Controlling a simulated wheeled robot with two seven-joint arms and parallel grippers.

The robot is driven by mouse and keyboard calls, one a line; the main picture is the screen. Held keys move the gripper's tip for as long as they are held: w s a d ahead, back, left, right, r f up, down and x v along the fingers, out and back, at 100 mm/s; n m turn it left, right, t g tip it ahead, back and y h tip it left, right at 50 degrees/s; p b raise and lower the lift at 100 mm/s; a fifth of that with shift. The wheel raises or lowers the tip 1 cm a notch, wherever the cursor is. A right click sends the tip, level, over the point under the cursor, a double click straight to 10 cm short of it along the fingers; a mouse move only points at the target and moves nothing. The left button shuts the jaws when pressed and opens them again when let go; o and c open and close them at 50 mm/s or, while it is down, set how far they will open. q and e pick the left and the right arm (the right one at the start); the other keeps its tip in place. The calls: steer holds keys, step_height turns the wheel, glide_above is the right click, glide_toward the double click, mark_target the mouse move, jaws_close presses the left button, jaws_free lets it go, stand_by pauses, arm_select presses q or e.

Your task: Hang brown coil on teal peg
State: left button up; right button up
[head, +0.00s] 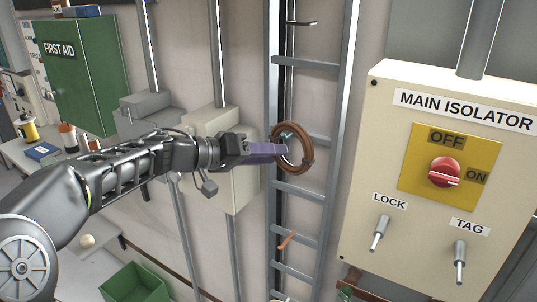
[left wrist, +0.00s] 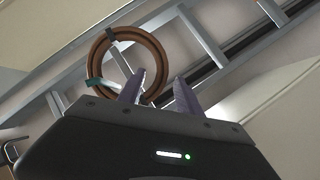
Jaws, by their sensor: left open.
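The brown coil (head: 307,146) is a ring in front of the ladder rack, with a dark band on it. The teal peg (head: 287,135) shows inside the upper left of the ring, partly hidden by it. In the left wrist view the coil (left wrist: 156,50) crosses the teal peg (left wrist: 95,83) at its left side. The coil appears to be around the peg; whether its weight rests there I cannot tell. My left gripper (head: 284,150) has purple fingers, open, reaching the coil's near side. In the left wrist view its fingertips (left wrist: 160,82) are apart beside the coil's lower right.
The grey ladder rack (head: 343,75) also carries a dark peg (head: 300,22) above and an orange peg (head: 287,240) below. A cream main isolator box (head: 375,120) stands to the right. A cream wall box (head: 212,122) is behind my left arm. A green crate (head: 135,283) is at lower left.

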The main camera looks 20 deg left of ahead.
arm_select(q)
steer(key=v, duration=0.7)
steer(key=shift+s+a+b, duration=0.25)
steer(key=shift+s+b, duration=0.1)
steer(key=shift+b, duration=0.05)
steer(key=shift+r, duration=0.1)
